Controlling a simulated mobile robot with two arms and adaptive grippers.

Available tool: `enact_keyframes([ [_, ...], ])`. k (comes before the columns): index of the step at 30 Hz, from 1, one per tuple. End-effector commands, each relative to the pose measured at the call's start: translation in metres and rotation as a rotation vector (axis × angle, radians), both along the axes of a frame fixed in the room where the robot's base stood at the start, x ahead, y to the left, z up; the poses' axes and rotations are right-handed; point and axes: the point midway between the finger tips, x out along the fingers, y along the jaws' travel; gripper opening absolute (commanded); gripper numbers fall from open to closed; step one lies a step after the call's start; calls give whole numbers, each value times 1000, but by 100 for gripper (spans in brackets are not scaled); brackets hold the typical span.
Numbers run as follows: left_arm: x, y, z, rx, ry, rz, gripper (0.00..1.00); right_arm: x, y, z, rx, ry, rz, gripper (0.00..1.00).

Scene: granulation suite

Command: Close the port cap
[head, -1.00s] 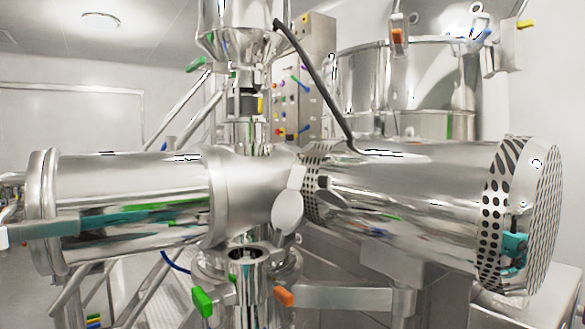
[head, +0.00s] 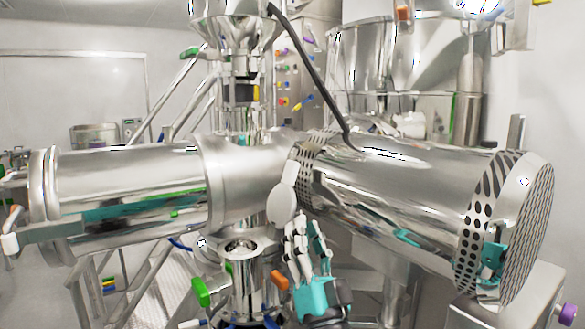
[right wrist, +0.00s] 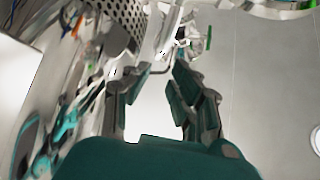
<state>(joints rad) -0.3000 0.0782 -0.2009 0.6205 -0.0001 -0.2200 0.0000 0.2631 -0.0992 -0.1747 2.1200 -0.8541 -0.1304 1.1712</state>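The port cap (head: 282,204) is a round, pale metal disc hanging from a hinge arm at the middle of the steel cylinder. It stands roughly upright, swung away from the open port (head: 242,248), whose dark round mouth shows below and to its left. My right gripper (head: 305,224) has come up from below, with its fingers pointing upward just below and right of the cap. In the head view a small gap seems to separate them, but contact is hard to judge. Its fingers are apart and empty in the right wrist view (right wrist: 155,78). My left gripper is not in view.
A green handle (head: 201,291) and an orange handle (head: 279,280) flank the port. A large steel cylinder (head: 390,200) with a perforated end lies to the right, and another (head: 130,175) to the left. A dark hose (head: 312,75) runs down from above.

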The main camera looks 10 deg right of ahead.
Motion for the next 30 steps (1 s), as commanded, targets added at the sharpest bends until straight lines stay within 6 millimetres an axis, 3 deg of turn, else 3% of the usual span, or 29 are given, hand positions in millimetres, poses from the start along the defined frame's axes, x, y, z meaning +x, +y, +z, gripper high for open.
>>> enact_keyframes([
  [1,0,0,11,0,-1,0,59,9,0,14,-2,-1,-1,23],
  [6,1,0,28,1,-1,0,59,37,1,39,-1,-1,-2,23],
  [15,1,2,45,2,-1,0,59,74,1,68,1,0,-1,23],
  [28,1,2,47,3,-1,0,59,83,2,73,0,1,0,23],
  [30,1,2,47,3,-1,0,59,83,2,73,0,1,0,17],
])
